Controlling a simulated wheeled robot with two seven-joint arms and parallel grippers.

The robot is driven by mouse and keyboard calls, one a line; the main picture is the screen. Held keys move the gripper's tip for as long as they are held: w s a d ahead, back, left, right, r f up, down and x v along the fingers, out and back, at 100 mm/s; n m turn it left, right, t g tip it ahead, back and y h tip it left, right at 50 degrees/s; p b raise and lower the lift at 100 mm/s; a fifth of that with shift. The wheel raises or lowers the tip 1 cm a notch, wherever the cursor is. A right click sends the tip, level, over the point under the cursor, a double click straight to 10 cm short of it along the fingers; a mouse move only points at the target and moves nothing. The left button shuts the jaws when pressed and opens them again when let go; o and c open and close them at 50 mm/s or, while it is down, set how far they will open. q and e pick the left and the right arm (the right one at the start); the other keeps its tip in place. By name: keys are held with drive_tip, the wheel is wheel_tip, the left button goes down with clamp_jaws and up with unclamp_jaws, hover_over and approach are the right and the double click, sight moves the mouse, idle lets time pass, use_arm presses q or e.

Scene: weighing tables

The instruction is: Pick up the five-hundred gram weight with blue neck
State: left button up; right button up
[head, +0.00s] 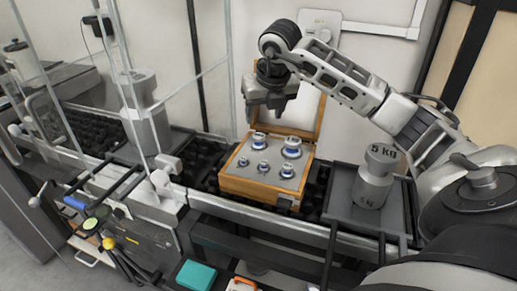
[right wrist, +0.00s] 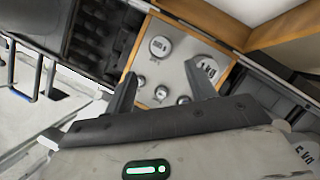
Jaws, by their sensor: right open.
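An open wooden case (head: 236,187) with a grey insert holds several silver weights with blue necks. The back-left weight (head: 259,140) is mid-sized; its top appears to read 500 in the right wrist view (right wrist: 160,46). The larger back-right weight (head: 291,147) reads 1 KG in the right wrist view (right wrist: 207,68). My right gripper (head: 266,112) is open and empty above the back of the case, apart from the weights. In the right wrist view its fingers (right wrist: 160,85) spread over the case, pointing toward the two back weights. My left gripper is not in view.
Smaller weights (head: 260,170) stand in the front row. The raised case lid (head: 305,105) is behind the weights, close to my right gripper. A large 5 KG weight (head: 375,178) stands on a grey tray to the right. A clear-walled frame stands left.

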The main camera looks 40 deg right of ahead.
sight(259, 136)
drive_tip(key=x, duration=0.9)
drive_tip(key=shift+w+d, duration=0.1)
drive_tip(key=shift+d, duration=0.05)
drive_tip(key=shift+r, duration=0.1)
clamp_jaws()
